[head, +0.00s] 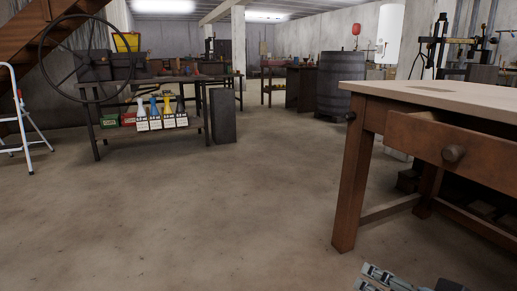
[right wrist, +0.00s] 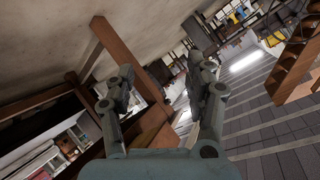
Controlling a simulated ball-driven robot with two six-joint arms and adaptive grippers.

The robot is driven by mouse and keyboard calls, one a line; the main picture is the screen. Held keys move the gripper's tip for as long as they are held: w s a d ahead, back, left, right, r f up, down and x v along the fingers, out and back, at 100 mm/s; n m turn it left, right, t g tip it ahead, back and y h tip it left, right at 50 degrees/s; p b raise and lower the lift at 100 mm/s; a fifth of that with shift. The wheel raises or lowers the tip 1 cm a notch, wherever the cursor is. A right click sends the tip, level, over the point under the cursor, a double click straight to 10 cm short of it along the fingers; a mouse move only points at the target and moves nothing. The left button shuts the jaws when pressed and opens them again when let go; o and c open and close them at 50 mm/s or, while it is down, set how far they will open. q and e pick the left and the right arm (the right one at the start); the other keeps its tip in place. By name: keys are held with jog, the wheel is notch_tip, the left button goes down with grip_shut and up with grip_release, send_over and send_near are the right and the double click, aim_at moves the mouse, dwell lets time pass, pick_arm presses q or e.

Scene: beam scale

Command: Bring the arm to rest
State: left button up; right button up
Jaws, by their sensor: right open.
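My right gripper (head: 372,277) shows only in part at the bottom edge of the head view, low in front of the wooden table (head: 450,98). In the right wrist view my right gripper (right wrist: 163,88) has its two grey fingers spread wide, with nothing between them. The view there is steeply tilted, with table legs and the floor behind the fingers. My left gripper is not in view.
The table has a half-open drawer (head: 455,153) facing me. A workbench (head: 150,80) with a large wheel (head: 45,42) stands at the back left, a barrel (head: 340,88) behind the table. A white stepladder (head: 20,120) is at the left. The middle floor is clear.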

jog(key=s+d+f+n+g+h+p, duration=0.1)
jog(key=s+d+f+n+g+h, duration=0.3)
jog(key=s, duration=0.7)
jog(key=s+d+f+n+g+y, duration=0.15)
jog(key=s+f+g, duration=0.4)
jog(key=s, duration=0.65)
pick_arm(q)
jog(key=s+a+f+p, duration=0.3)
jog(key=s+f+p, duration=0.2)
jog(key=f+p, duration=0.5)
pick_arm(e)
jog(key=s+d+f+h+p, duration=0.1)
jog(key=s+d+f, duration=0.25)
jog(key=f, duration=0.45)
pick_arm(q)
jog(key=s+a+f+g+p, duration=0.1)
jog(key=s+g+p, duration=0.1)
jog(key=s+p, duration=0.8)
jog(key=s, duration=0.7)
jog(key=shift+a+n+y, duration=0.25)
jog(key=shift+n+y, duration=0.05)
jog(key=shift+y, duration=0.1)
pick_arm(e)
jog(key=s+f+g, duration=0.1)
jog(key=s, duration=0.7)
jog(key=s+d+f+g, duration=0.1)
jog(key=s, duration=0.8)
jog(key=shift+s+d+f, duration=0.25)
jog(key=shift+s+f, duration=0.05)
jog(key=shift+f, duration=0.1)
